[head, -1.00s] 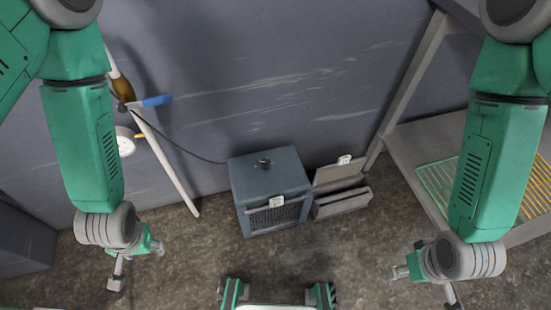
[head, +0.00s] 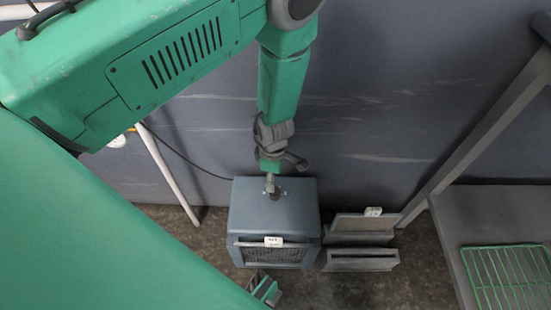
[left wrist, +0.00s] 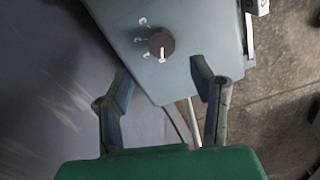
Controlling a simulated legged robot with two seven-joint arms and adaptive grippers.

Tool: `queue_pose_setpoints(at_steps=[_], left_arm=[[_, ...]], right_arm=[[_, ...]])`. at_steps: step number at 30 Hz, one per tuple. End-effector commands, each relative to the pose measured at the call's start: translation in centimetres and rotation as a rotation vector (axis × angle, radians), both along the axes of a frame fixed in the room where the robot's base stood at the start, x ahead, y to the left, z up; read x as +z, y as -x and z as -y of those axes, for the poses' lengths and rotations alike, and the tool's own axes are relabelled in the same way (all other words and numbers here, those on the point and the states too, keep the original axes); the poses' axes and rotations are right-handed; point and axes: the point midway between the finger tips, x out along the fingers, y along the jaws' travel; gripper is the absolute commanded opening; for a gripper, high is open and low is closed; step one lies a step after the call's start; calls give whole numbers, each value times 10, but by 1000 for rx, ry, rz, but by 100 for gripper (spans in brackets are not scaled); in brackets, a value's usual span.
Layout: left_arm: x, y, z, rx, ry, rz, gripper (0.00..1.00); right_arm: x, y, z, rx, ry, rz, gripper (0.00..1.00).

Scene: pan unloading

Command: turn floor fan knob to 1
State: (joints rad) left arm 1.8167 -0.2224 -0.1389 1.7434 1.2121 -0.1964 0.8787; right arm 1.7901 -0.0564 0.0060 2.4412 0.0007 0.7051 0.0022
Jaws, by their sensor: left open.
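The floor fan is a blue-grey box (head: 275,215) with a dark front grille, standing on the floor against the wall. Its round dark knob (left wrist: 161,44) is on the top face, with a white pointer line toward the bottom of the left wrist view and small white marks to its left. My left gripper (head: 270,182) is over the fan top in the head view, covering most of the knob. In the left wrist view its fingers (left wrist: 160,70) are spread apart and empty, with the knob just beyond the tips, apart from them.
Two flat grey box-like items (head: 360,260) stand right of the fan. A grey shelf (head: 450,225) with a green wire rack (head: 510,275) is at the right. A white pole (head: 170,175) leans at the left, and a dark cord (head: 190,160) runs to the fan.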

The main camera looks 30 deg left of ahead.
Motion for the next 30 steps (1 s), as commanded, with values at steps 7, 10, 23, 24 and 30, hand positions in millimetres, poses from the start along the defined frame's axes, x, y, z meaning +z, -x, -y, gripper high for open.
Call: queue_pose_setpoints(at_steps=[7,10,23,24,30], left_arm=[[-58,0,-1,-4,4,0,51],[-74,0,-3,-4,9,0,51],[-85,0,1,-6,0,1,51],[-85,0,2,-6,-1,1,51],[-87,0,-1,-5,5,1,2]], right_arm=[[-26,0,2,-3,2,-1,40],[-31,-2,2,-4,2,5,40],[-37,1,1,-2,1,-1,40],[-37,0,1,-2,1,-1,40],[-37,0,2,-2,2,0,40]])
